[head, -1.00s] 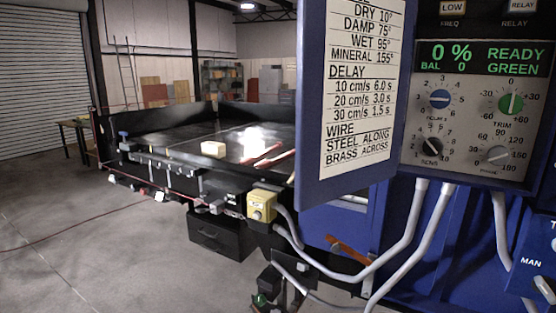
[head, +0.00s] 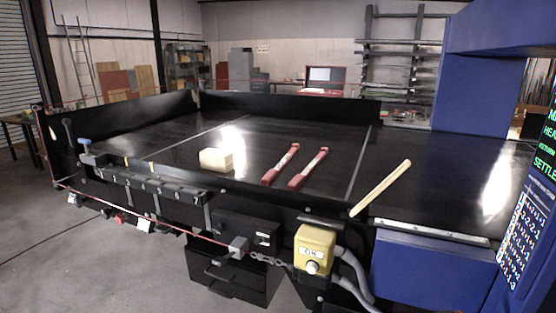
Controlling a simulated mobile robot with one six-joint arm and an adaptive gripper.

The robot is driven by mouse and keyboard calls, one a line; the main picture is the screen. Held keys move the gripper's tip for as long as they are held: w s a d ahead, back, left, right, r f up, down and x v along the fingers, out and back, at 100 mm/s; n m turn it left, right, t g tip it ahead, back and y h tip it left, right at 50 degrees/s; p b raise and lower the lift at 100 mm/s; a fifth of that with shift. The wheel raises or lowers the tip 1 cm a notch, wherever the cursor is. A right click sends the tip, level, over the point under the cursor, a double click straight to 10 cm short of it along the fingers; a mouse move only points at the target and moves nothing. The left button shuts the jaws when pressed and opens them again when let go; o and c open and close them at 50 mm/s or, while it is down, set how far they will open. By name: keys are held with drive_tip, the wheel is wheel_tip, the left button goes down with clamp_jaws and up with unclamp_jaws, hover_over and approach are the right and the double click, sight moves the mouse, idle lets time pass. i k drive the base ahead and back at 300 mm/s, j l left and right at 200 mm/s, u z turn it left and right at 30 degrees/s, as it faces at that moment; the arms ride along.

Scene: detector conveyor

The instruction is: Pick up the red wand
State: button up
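Two red wands with pale bands lie side by side on the black conveyor belt, a left wand (head: 281,164) and a right wand (head: 309,167). Both slant up to the right, with a small gap between them. I cannot tell a clear difference in colour between the two. My gripper is not in view.
A cream block (head: 216,160) lies left of the wands. A pale wooden stick (head: 381,187) lies to their right, across the belt's near edge. A yellow switch box (head: 315,249) hangs below that edge. A blue detector frame (head: 478,78) stands at right. Much of the belt (head: 270,133) is bare.

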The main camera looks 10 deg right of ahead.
sight(294, 184)
drive_tip(key=i+j+z, duration=0.2)
drive_tip(key=i+j, duration=0.3)
drive_tip(key=i+j+z, duration=0.2)
drive_tip(key=i+j, duration=0.25)
drive_tip(key=i+j+z, duration=0.2)
drive_tip(key=i+j, duration=0.2)
drive_tip(key=j, duration=0.3)
